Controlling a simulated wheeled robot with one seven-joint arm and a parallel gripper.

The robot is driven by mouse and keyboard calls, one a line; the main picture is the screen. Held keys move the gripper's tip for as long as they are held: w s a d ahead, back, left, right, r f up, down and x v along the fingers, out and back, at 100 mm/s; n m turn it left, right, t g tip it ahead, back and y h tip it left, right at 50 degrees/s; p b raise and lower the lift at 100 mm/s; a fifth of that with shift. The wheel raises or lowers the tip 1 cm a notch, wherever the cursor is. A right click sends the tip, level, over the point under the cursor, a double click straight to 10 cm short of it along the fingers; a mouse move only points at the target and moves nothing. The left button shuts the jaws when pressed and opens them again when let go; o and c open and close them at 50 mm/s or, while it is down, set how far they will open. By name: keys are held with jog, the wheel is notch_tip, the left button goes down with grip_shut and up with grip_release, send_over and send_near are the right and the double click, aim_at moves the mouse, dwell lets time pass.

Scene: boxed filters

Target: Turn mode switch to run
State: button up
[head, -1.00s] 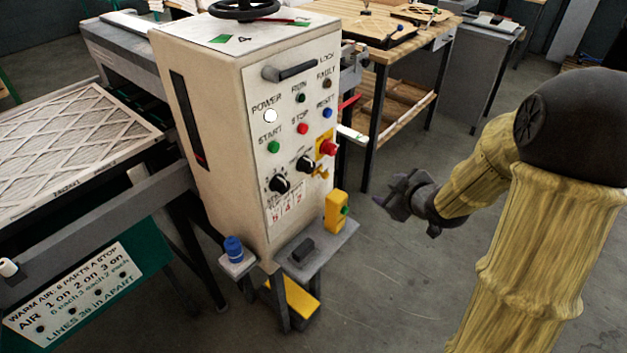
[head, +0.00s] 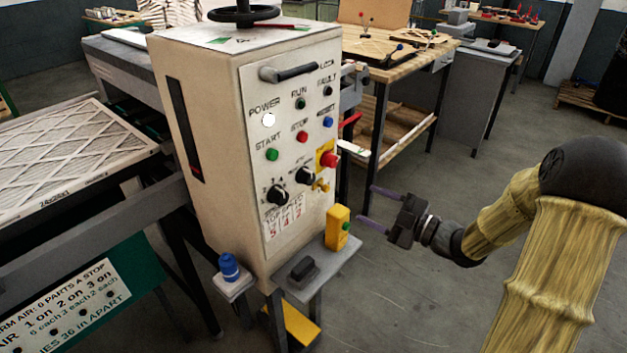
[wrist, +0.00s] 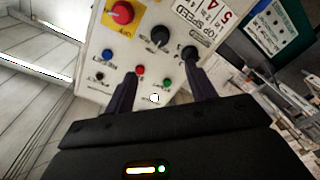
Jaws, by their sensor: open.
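A cream control cabinet (head: 215,120) has two black rotary knobs low on its front panel. The right knob (head: 304,175) sits beside the red emergency button and looks like the mode switch, though its label is too small to read. The left knob (head: 277,194) has numbers around it. My gripper (head: 368,206) is open and empty, to the right of the panel and apart from it, its fingers pointing left. In the wrist view the mode knob (wrist: 160,37) appears beyond and between the fingertips (wrist: 160,70), and the numbered knob (wrist: 189,53) is partly behind one finger.
The red emergency button (head: 329,159) on yellow, a brass key (head: 321,186) and a bar handle (head: 288,73) stick out of the panel.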

aim_at(312, 180)
jog(key=p+x, duration=0.1)
jog(key=x, duration=1.6)
jog(key=shift+p, duration=0.35)
jog(key=c, duration=0.5)
jog(key=shift+s+f, duration=0.1)
jog(key=c, duration=0.4)
